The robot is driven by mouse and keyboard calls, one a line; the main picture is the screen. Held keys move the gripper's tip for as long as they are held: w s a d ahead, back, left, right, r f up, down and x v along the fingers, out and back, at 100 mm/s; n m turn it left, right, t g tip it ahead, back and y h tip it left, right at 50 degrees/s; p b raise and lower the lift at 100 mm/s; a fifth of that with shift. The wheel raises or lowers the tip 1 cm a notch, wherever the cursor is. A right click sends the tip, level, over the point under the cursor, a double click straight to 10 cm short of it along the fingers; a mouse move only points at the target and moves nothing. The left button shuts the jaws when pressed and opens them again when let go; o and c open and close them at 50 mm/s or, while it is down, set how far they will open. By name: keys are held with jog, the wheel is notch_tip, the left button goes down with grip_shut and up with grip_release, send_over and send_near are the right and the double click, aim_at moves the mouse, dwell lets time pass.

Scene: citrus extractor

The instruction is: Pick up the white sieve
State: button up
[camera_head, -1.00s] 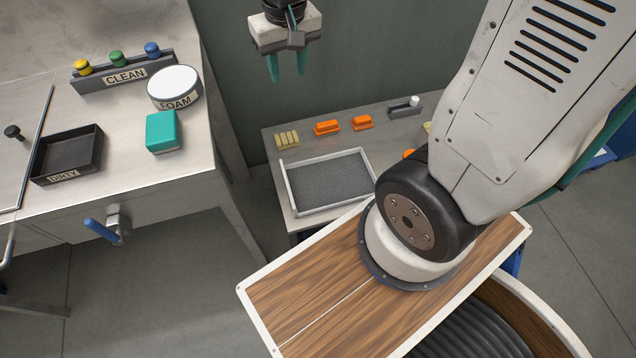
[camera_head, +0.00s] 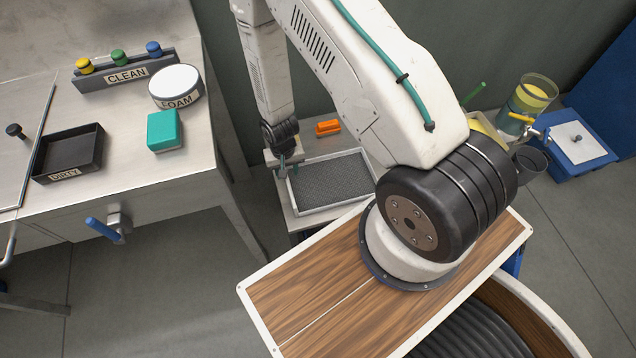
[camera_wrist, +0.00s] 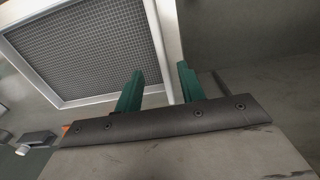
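The white sieve (camera_head: 330,183) is a flat tray with a white frame and grey mesh. It lies on a low grey table (camera_head: 309,225) and also shows in the wrist view (camera_wrist: 85,45). My gripper (camera_head: 284,173) is down at the sieve's left side in the head view. In the wrist view my gripper (camera_wrist: 160,84) has its two teal fingers apart, with one white side of the frame running between them. I cannot tell whether either finger touches the frame or how deep they reach.
An orange block (camera_head: 328,127) stands behind the sieve. My arm hides the table's right part. A metal counter (camera_head: 190,195) at left holds a black dirty tray (camera_head: 97,155), a teal sponge (camera_head: 164,131) and a foam pot (camera_head: 176,82). A yellow-filled vessel (camera_head: 532,95) stands at right.

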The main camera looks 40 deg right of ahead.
aim_at(289, 180)
jog(key=f, duration=0.3)
jog(key=shift+s, duration=0.2)
notch_tip(289, 180, down, 6)
jog(key=shift+a+r, duration=0.15)
grip_shut()
